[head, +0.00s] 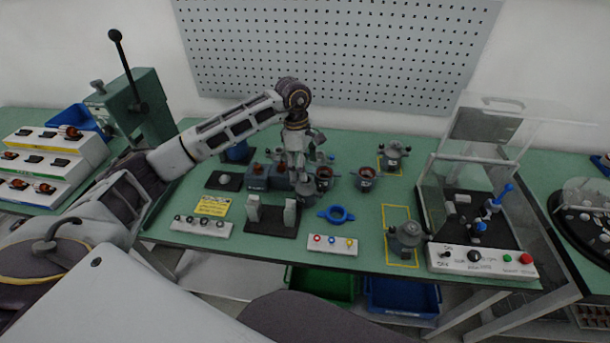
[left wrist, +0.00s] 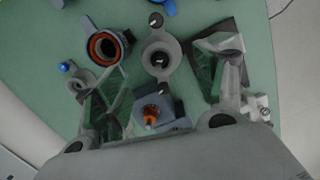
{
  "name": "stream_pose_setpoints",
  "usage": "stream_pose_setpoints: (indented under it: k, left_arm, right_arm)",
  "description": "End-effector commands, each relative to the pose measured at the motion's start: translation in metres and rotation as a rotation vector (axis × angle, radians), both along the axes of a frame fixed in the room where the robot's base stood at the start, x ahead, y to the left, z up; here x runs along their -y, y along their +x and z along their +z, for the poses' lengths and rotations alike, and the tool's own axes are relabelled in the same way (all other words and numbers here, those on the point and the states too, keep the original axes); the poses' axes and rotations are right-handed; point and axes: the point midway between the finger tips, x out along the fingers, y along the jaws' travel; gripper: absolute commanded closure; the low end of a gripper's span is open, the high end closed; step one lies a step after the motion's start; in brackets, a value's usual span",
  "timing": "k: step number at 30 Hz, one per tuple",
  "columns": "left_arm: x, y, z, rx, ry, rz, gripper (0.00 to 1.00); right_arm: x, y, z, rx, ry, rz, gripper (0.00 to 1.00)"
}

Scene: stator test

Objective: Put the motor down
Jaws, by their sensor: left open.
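My left gripper (head: 303,172) is low over the back middle of the bench. Its fingers are spread in the left wrist view (left wrist: 162,85), with nothing clamped. A grey motor housing with black knobs (left wrist: 160,50) lies between and beyond the fingertips, apart from them as far as I can tell. Grey motors also stand in the back yellow outline (head: 393,154) and the front yellow outline (head: 407,236). Motor bodies with reddish insides (head: 366,179) stand right of the gripper. The gripper partly hides what is under it. My right gripper is not in view.
A black fixture with two grey uprights (head: 272,220) and a button box (head: 332,244) are in front of the gripper. A clear-covered test station (head: 480,220) stands right, a green press (head: 135,105) left. Bench between the yellow outlines is clear.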

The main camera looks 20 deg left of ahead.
Motion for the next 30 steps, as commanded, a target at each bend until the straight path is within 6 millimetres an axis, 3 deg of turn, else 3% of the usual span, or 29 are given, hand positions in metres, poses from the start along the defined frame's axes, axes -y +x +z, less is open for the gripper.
stream_pose_setpoints:
  k: [7,22,30]
  left_arm:
    - [-0.003,0.0,0.019,0.001,0.0,0.0,0.3]
    - [-0.003,-0.001,0.021,0.0,0.0,-0.001,0.3]
    - [-0.004,-0.005,0.011,-0.018,0.001,0.001,0.0]
  right_arm:
    - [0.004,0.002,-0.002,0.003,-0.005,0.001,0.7]
    - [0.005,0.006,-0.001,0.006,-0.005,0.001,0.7]
    - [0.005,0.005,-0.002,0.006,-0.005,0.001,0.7]
